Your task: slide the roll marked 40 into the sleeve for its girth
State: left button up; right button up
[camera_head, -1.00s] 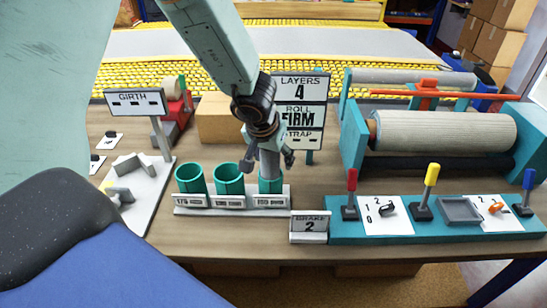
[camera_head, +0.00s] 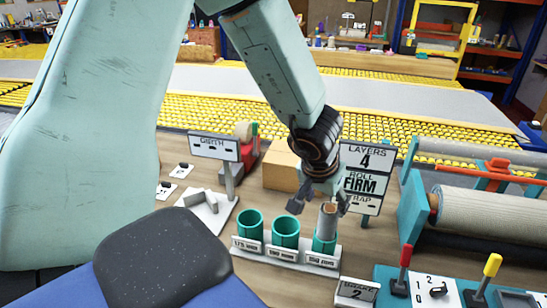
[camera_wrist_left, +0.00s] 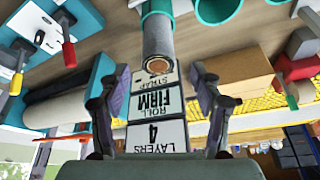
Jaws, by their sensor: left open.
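A grey roll (camera_head: 328,217) with a brown end stands upright in the right-hand green sleeve (camera_head: 324,244), its upper part showing above the rim. A mark 40 on it is not visible. The middle sleeve (camera_head: 285,233) and left sleeve (camera_head: 249,223) look empty; the size plates in front are too blurred to read surely. My left gripper (camera_head: 319,204) is open just above the roll, fingers apart on either side. In the left wrist view the roll (camera_wrist_left: 158,42) shows between and beyond the open fingers (camera_wrist_left: 156,82), apart from them. My right gripper is not in view.
A LAYERS 4, ROLL FIRM sign (camera_head: 364,172) stands close behind the sleeves. A GIRTH sign (camera_head: 214,147) is at left, a cardboard box (camera_head: 283,166) behind. The roller machine (camera_head: 485,218) and lever panel (camera_head: 392,285) are at right.

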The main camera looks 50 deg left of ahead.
pick_arm(q)
jog(key=s+f+m+g+y, duration=0.1)
jog(key=s+f+g+y, duration=0.15)
jog(key=s+f, duration=1.15)
jog(key=s+d+f+g+h, duration=0.1)
jog(key=s+d+f, duration=0.2)
jog(key=s, duration=0.4)
jog(key=s+d+f+g+h, duration=0.1)
jog(key=s+d+f+h, duration=0.1)
jog(key=s+d+f, duration=0.2)
jog(key=s+f, duration=0.1)
jog(key=s, duration=0.2)
jog(key=shift+d+f, duration=0.2)
jog(key=shift+d, duration=0.1)
jog(key=shift+s+f+h, duration=0.1)
jog(key=shift+f+h, duration=0.05)
jog(key=shift+h, duration=0.1)
notch_tip(320, 180, down, 14)
jog(key=b, duration=1.3)
jog(key=shift+r+b, duration=0.25)
jog(key=shift+b, duration=0.15)
